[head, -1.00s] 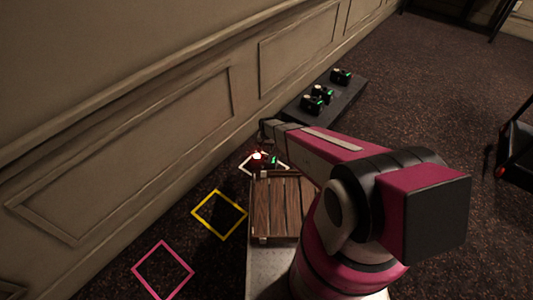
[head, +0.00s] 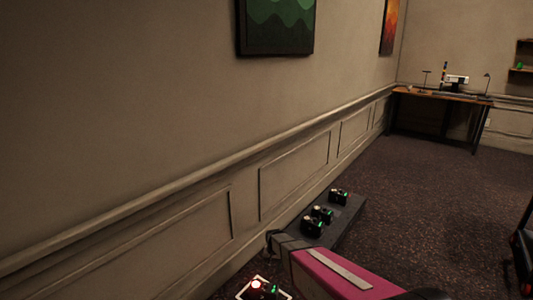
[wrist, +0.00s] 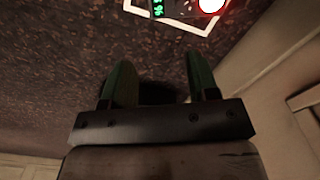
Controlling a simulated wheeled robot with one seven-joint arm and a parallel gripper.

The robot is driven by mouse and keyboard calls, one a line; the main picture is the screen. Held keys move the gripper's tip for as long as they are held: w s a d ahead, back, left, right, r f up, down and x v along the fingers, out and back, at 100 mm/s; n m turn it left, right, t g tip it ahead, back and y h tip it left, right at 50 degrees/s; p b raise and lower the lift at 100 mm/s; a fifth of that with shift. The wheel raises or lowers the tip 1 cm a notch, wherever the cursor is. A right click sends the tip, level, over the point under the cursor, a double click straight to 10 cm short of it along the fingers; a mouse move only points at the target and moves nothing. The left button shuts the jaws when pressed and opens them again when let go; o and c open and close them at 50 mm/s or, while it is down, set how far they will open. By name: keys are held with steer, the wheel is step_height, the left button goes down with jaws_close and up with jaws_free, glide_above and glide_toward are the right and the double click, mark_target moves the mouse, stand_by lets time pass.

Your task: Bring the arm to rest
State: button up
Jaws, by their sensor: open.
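My gripper (wrist: 160,80) is open and empty in the wrist view, its two dark green fingers apart with bare floor beyond them. In the head view my pink and grey arm reaches in from the bottom, and the end of my gripper (head: 272,240) is seen small and dark beside the wall. A small black device (head: 264,288) with a red light and a green display stands inside a white square outline on the floor. The device's green display (wrist: 158,8) also shows at the top of the wrist view, cut off by the edge, apart from the fingers.
A low dark platform (head: 348,222) with several small black devices (head: 312,226) lies beyond my gripper. The panelled wall (head: 140,235) runs close along the left. A desk (head: 440,97) stands far back. Dark carpet (head: 430,190) is open between them.

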steer(key=s+d+r, duration=0.5)
steer(key=r, duration=0.4)
steer(key=s+d+r+n, duration=0.1)
steer(key=s+d+r, duration=0.4)
steer(key=r, duration=0.4)
steer(key=s+d+r, duration=0.5)
steer(key=s+r, duration=0.2)
steer(key=r, duration=0.2)
steer(key=shift+d+r+n, duration=0.15)
steer(key=shift+d+n, duration=0.05)
steer(key=shift+n, duration=0.2)
